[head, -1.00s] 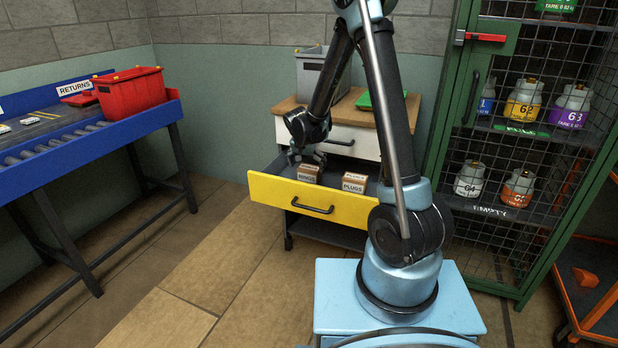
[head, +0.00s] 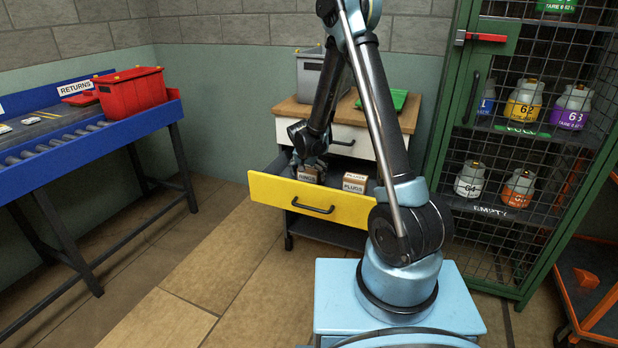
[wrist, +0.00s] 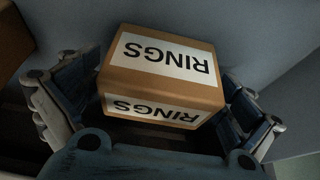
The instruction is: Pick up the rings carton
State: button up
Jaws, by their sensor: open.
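The rings carton (head: 308,175) is a small brown box with white RINGS labels, standing in the open yellow-fronted drawer (head: 268,191). It fills the middle of the wrist view (wrist: 160,72), with its lettering upside down there. My gripper (head: 309,167) is down in the drawer at the carton. In the wrist view its open fingers (wrist: 160,108) stand on either side of the carton, with a gap visible at least on the left. Whether the right finger touches the carton is hard to tell.
The plugs carton (head: 354,182) stands to the right in the same drawer. A grey bin (head: 312,75) and a green item (head: 384,100) are on the cabinet top above. The green mesh cage (head: 440,150) is to the right, and the blue conveyor table (head: 150,128) to the left.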

jog(key=c, duration=1.3)
jog(key=shift+r, duration=0.15)
